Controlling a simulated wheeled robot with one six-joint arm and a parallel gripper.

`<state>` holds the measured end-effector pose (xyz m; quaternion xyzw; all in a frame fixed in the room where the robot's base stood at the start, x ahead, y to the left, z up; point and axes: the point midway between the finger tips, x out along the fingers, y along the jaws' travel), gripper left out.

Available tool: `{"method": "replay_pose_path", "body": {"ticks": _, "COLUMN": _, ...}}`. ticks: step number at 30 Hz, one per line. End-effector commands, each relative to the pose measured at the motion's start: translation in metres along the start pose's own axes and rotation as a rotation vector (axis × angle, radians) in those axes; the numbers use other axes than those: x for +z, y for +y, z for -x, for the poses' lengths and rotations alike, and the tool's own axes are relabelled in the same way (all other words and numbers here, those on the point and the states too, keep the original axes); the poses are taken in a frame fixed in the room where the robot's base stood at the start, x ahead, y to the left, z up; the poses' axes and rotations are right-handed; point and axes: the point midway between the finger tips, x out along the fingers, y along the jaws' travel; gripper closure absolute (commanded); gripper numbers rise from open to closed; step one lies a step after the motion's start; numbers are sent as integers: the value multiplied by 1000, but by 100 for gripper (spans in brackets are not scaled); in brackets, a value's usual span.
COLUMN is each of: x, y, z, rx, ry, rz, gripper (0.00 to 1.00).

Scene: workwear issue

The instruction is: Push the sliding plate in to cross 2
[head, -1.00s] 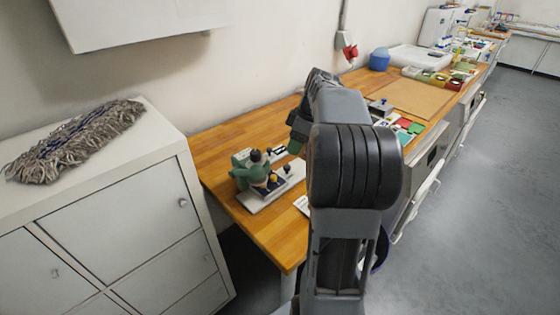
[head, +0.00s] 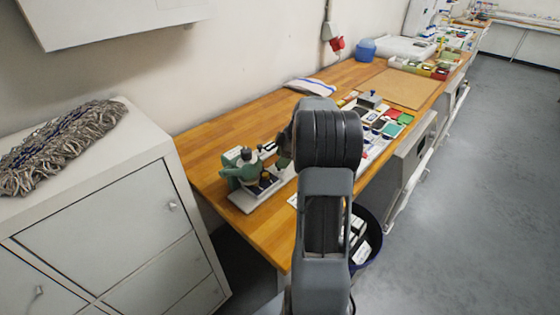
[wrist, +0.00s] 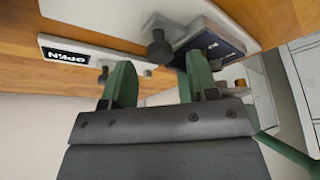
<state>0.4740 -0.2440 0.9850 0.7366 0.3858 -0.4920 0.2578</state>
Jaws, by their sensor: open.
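A black label reading OPEN (wrist: 68,57) appears upside down on a white board at left. My gripper (wrist: 158,68) is open, its two green fingers apart with nothing visibly held between them. It is close to the plate; contact cannot be told.
The wooden table (head: 222,132) runs back along the wall. A white cabinet (head: 95,190) with a grey mop head (head: 62,145) stands at left. A dark bin (head: 370,240) with items sits under the table edge. Open floor (head: 465,200) lies at right.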

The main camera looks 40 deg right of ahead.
Motion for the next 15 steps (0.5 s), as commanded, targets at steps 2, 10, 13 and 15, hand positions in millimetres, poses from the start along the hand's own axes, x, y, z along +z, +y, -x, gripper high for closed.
{"method": "replay_pose_path", "body": {"ticks": 2, "x": 0, "y": 0, "z": -8, "rx": -2, "ry": 0, "rz": -1, "gripper": 46}}
{"method": "replay_pose_path", "body": {"ticks": 10, "x": 0, "y": 0, "z": -20, "rx": 0, "ry": 0, "rz": -2, "gripper": 46}}
{"method": "replay_pose_path", "body": {"ticks": 13, "x": 0, "y": 0, "z": -20, "rx": 1, "ry": 0, "rz": -2, "gripper": 46}}
{"method": "replay_pose_path", "body": {"ticks": 15, "x": 0, "y": 0, "z": -20, "rx": 0, "ry": 0, "rz": -2, "gripper": 46}}
